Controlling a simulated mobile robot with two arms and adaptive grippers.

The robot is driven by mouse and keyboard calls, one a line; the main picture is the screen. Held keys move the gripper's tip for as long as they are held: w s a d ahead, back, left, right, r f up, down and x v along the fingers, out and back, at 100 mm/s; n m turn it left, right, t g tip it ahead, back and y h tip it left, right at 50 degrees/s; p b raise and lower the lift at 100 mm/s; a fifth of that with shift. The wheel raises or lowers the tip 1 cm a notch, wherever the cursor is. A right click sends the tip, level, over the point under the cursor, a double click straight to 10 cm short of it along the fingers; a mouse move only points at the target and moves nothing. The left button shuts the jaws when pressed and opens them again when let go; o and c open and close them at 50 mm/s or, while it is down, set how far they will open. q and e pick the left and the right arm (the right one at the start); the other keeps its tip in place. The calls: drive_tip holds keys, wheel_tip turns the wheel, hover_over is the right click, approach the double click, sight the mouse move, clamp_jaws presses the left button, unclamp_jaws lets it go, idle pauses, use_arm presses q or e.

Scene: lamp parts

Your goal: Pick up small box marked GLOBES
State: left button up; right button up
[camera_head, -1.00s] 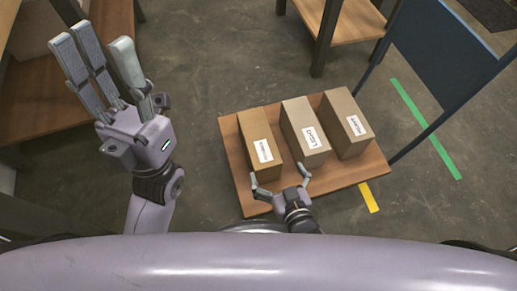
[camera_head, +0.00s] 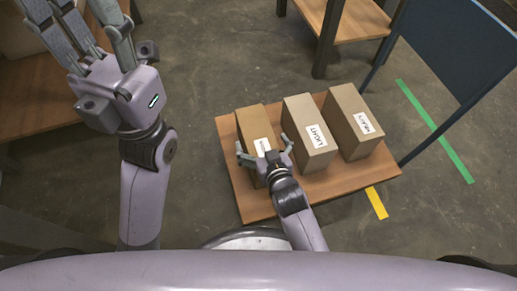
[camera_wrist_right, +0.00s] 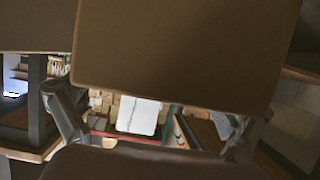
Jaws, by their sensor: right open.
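Three brown cardboard boxes stand on a low wooden table (camera_head: 240,198). The left box (camera_head: 252,120) has a white label that is partly hidden by my right gripper, so I cannot read it. The middle box (camera_head: 308,108) reads LIGHT and the right box (camera_head: 350,110) appears to read HEAVY. My right gripper (camera_head: 263,145) is open at the near end of the left box, with its fingers apart near that end. In the right wrist view a large brown box face (camera_wrist_right: 185,50) fills the upper part, above the fingers. My left gripper (camera_head: 80,30) is open and empty, far left.
A dark blue panel (camera_head: 440,50) on legs stands to the right of the table. Wooden shelving (camera_head: 35,105) is at the left, and another wooden table (camera_head: 355,20) is at the back. The grey floor between them is clear, with green (camera_head: 435,130) and yellow (camera_head: 376,202) tape.

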drive_tip(key=shift+w+a+f, duration=0.2)
drive_tip(key=shift+w+f, duration=0.05)
drive_tip(key=shift+w, duration=0.4)
drive_tip(key=shift+s+d+f, duration=0.1)
drive_tip(key=shift+f, duration=0.05)
drive_tip(key=c, duration=2)
